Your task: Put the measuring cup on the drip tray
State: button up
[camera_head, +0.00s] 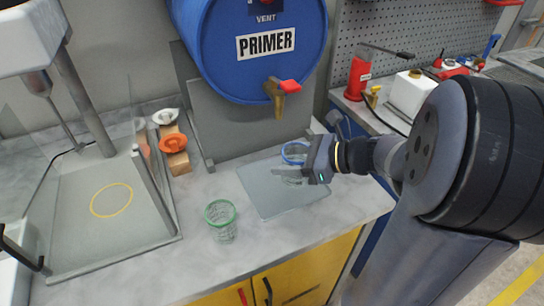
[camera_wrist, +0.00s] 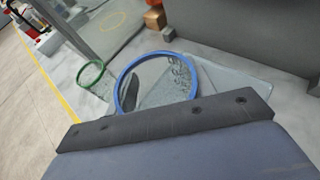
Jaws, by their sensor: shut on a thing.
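A clear measuring cup with a blue rim (camera_head: 294,152) is at my gripper (camera_head: 318,160), over the back right part of the drip tray in the head view. My gripper is shut on this cup, and its body partly hides it. In the wrist view the blue-rimmed cup (camera_wrist: 156,84) shows from above, with dark markings on its wall. The drip tray (camera_head: 262,197) is a flat grey plate on the counter; it also shows in the wrist view (camera_wrist: 225,75). I cannot tell whether the cup touches the tray.
A green-rimmed clear cup (camera_head: 221,222) stands on the counter left of the tray. A blue primer drum (camera_head: 262,60) with a red-handled tap (camera_head: 282,88) rests on a grey stand above the tray. A wooden block with orange and white caps (camera_head: 174,145) stands further left.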

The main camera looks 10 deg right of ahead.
jog(key=w+a, duration=0.2)
jog(key=w, duration=0.6)
notch_tip(320, 180, down, 6)
jog(key=shift+r, duration=0.1)
jog(key=shift+w+a+f+p, duration=0.1)
jog(key=shift+w+f+p, duration=0.1)
jog(key=shift+f, duration=0.15)
jog(key=shift+w+f+p, duration=0.1)
jog(key=shift+f+p, duration=0.1)
jog(key=shift+f, duration=0.1)
jog(key=shift+f, duration=0.1)
jog(key=o, duration=0.9)
jog(key=shift+o, duration=0.2)
